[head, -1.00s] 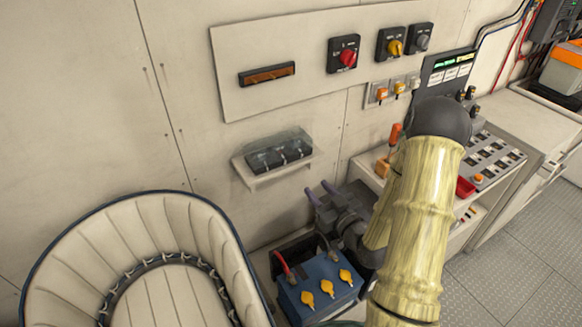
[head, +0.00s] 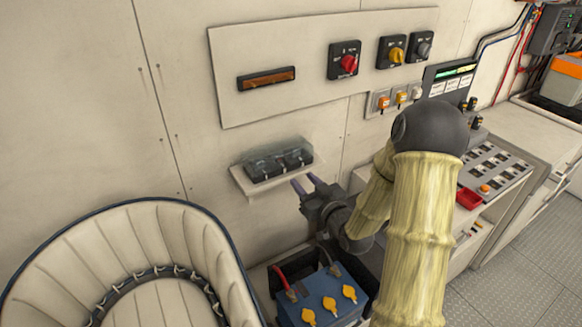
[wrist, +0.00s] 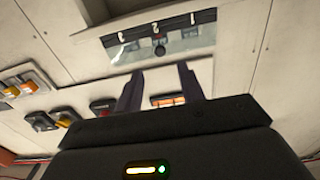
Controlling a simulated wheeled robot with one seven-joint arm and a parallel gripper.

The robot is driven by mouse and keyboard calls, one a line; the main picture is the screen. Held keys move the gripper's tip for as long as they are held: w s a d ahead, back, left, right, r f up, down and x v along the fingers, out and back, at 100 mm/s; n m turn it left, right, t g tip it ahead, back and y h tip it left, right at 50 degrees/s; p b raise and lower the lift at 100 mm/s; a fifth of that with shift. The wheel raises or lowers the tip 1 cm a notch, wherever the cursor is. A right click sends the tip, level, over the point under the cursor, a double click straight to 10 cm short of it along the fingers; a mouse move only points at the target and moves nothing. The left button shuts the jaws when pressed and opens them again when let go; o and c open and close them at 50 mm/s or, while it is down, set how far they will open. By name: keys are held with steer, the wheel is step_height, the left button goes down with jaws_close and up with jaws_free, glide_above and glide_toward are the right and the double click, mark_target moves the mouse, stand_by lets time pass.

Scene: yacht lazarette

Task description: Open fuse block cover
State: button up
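The fuse block (head: 280,165) is a dark row of units on a small white wall shelf (head: 238,181). Its clear cover (head: 282,146) appears to lie over it; the head view does not show its edges well. In the wrist view the fuse block (wrist: 130,35) and glassy cover (wrist: 182,46) are at the top, beyond the fingertips. My gripper (head: 305,185) is just below and right of the shelf's front edge. Its two purple-grey fingers also show in the wrist view (wrist: 161,78), spread apart with nothing between them. They appear apart from the cover.
A wall panel above carries a red rotary switch (head: 349,64), a yellow switch (head: 396,48) and an orange-brown strip (head: 266,78). A blue battery (head: 320,296) with yellow caps stands below. A cream padded seat (head: 130,255) fills the lower left.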

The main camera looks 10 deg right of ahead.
mark_target(289, 165)
steer(key=p+x, duration=0.2)
steer(key=x, duration=0.5)
steer(key=shift+w+a, duration=0.15)
steer(key=shift+w, duration=0.2)
steer(key=shift+c, duration=0.2)
jaws_close()
